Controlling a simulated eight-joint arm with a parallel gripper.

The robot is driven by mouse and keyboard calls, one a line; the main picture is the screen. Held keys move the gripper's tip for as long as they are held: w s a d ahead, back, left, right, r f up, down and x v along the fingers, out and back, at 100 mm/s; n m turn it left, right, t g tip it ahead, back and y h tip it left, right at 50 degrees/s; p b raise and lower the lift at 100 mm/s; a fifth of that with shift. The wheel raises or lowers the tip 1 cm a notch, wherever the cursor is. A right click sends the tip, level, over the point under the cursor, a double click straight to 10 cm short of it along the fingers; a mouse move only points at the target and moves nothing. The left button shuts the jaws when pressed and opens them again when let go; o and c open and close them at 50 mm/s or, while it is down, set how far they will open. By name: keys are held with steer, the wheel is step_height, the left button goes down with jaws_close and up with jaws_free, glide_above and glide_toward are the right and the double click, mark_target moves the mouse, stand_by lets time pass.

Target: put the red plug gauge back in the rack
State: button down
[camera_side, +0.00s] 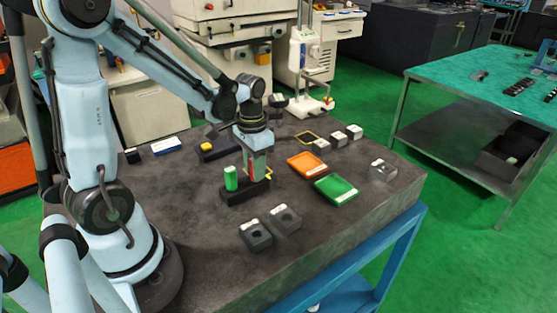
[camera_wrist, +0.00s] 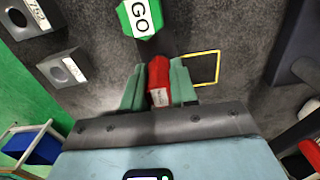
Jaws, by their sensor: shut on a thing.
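My gripper (camera_side: 257,166) points down over the right part of the dark rack (camera_side: 233,196). In the wrist view its two green fingers (camera_wrist: 158,84) are shut on the red plug gauge (camera_wrist: 158,72), which sits between them with a white label on its side. The gauge's lower end is hidden, and I cannot tell whether it is in the rack or just above it. The green plug gauge (camera_side: 231,178) stands upright in the rack, left of my gripper.
Two dark blocks with holes (camera_side: 256,235) (camera_side: 286,219) stand in front of the rack. An orange tray (camera_side: 306,164) and a green tray (camera_side: 336,190) lie to the right. A yellow outline (camera_wrist: 202,68) is marked on the table beside the gripper.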

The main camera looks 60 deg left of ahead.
steer(key=c, duration=0.8)
jaws_free()
step_height(320, 180, up, 12)
steer(key=shift+d, duration=0.1)
stand_by(0.4)
steer(key=s+d+f+t, duration=0.2)
steer(key=d+t, duration=0.5)
steer(key=d, duration=0.2)
steer(key=shift+d, duration=0.2)
